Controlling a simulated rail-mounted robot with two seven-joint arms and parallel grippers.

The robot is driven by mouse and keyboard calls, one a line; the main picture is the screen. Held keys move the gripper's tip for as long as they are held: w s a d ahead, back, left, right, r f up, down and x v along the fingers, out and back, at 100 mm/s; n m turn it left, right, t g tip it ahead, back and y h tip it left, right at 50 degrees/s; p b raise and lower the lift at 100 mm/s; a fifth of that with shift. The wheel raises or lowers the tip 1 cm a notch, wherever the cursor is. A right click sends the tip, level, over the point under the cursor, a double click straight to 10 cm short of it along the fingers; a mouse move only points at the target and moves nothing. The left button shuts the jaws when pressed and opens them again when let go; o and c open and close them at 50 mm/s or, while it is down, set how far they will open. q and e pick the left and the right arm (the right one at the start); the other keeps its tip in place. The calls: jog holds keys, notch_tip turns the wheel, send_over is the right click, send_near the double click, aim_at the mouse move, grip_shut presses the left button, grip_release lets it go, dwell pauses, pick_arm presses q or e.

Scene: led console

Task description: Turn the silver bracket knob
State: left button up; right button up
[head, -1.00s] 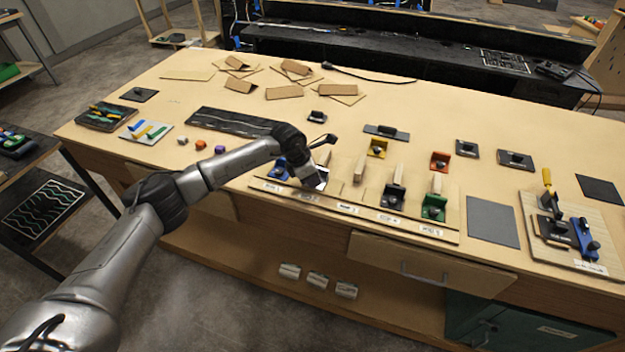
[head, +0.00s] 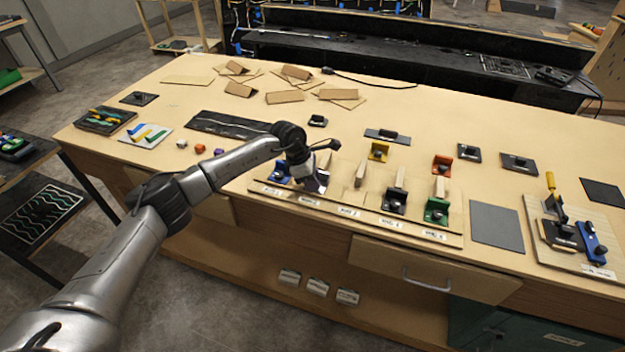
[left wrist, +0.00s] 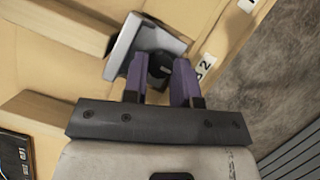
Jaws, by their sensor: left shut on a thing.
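The silver bracket (left wrist: 128,45) shows in the left wrist view, standing beside the board's white number label (left wrist: 205,66). Its black round knob (left wrist: 160,64) faces my left gripper (left wrist: 161,80). The two purple fingers are shut on the knob, one on each side, and hide part of it. In the head view my left gripper (head: 313,183) reaches down to the board's left part, just right of the blue bracket (head: 279,172), and largely covers the silver bracket. My right gripper is not in view.
Wooden blocks (head: 360,174) stand along the labelled board. Black (head: 394,200), green (head: 436,210), yellow (head: 378,151) and orange (head: 441,165) brackets are to the right. A grey mat (head: 497,224) lies farther right. Cardboard pieces lie at the back.

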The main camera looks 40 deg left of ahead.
pick_arm(q)
jog(key=shift+d+r, duration=0.15)
jog(key=shift+r, duration=0.1)
dwell(0.6)
jog(key=o, duration=0.7)
jog(key=shift+c, duration=0.2)
jog(key=shift+f, duration=0.15)
jog(key=shift+f, duration=0.1)
